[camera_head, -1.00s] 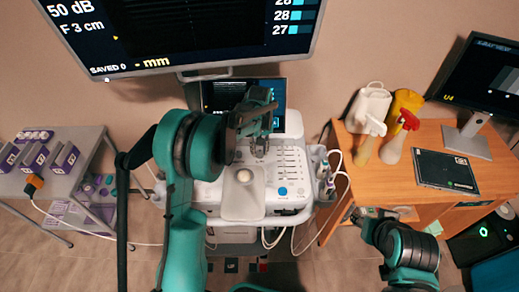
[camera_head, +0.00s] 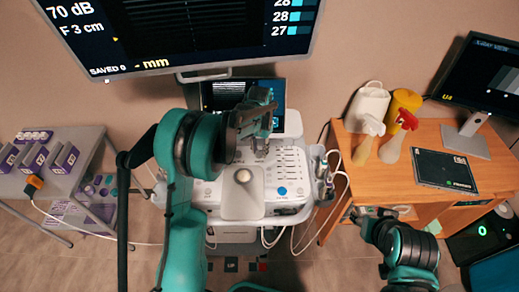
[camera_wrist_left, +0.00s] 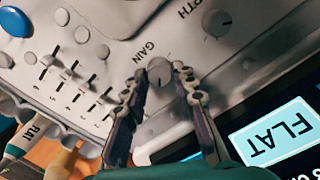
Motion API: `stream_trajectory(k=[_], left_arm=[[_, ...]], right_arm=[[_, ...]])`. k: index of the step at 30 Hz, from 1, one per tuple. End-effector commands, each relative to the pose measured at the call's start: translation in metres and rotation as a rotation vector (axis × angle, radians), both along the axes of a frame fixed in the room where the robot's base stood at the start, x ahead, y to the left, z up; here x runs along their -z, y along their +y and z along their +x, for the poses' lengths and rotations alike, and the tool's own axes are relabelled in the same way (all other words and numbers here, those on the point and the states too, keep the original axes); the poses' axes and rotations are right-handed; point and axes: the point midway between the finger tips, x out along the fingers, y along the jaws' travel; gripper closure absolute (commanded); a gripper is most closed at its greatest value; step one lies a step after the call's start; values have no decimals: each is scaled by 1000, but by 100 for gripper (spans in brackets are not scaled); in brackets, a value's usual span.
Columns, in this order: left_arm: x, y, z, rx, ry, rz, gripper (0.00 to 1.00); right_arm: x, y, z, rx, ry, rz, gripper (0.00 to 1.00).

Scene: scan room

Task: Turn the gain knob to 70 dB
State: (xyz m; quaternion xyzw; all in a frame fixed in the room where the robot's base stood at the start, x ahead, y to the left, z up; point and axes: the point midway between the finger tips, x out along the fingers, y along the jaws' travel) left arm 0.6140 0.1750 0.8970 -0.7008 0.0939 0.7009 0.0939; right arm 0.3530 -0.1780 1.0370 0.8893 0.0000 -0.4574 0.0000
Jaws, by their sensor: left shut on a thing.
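The gain knob (camera_wrist_left: 159,71) is a small grey dial beside the printed word GAIN on the white ultrasound console (camera_head: 208,194). My left gripper (camera_wrist_left: 160,80) has a finger on either side of it and is shut on it in the left wrist view. In the head view my left gripper (camera_head: 259,146) reaches down over the console, and the knob is hidden there. The big monitor (camera_head: 215,45) reads 70 dB and F 3 cm. My right gripper (camera_head: 368,212) is low at the right, away from the console; its fingers are too small to judge.
The depth knob (camera_wrist_left: 217,23) and several sliders (camera_wrist_left: 62,72) are near the gain knob. A console screen (camera_head: 222,94) stands behind my gripper. A wooden desk (camera_head: 395,178) with spray bottles (camera_head: 396,140) is at the right, and a grey cart (camera_head: 85,150) at the left.

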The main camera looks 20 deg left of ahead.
Motion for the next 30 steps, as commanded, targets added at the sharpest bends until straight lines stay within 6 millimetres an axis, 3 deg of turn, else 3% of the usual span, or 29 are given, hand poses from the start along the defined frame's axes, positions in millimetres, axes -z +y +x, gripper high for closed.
stream_trajectory(k=[18, 19, 21, 30], left_arm=[[0, 0, 0, 43, 1, 0, 100], [0, 0, 0, 43, 1, 0, 71], [0, 0, 0, 43, 1, 0, 52], [-1, 0, 0, 43, 0, 0, 52]], right_arm=[[0, 0, 0, 0, 0, 0, 57], [0, 0, 0, 0, 0, 0, 57], [0, 0, 0, 0, 0, 0, 57], [0, 0, 0, 0, 0, 0, 57]])
